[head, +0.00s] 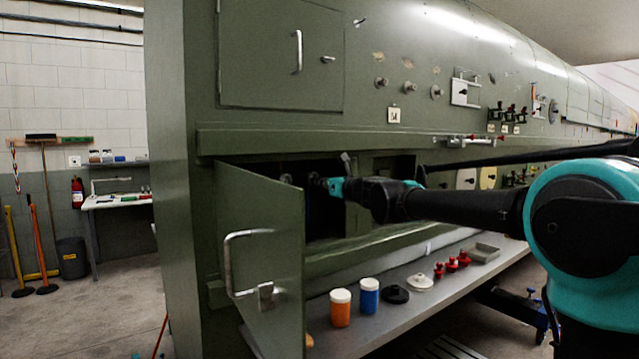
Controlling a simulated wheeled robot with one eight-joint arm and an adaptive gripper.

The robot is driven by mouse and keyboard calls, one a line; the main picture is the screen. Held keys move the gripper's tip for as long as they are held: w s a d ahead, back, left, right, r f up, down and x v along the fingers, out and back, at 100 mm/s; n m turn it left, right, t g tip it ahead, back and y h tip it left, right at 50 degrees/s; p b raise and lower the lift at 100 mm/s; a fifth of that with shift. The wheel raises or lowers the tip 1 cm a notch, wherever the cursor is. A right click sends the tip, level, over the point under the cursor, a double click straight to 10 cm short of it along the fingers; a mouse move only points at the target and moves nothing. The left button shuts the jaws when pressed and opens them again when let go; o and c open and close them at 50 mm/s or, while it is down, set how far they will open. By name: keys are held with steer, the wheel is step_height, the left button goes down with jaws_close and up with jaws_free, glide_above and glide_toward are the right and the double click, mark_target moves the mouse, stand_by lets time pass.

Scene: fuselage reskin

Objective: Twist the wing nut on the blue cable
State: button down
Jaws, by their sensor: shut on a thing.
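My gripper (322,181) reaches into the open, dark compartment behind the hinged green door. Its fingers are shut on a small dark fitting at the compartment's left side, which appears to be the wing nut. The nut's wings are mostly covered by the fingertips and shadow, so its turn angle cannot be told. The blue cable is hard to make out; a faint dark bluish strip hangs below the fingertips inside the compartment.
The open door (262,250) with its handle stands left of my arm.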

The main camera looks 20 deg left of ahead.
steer(key=c, duration=1.6)
jaws_free()
steer(key=v, duration=1.2)
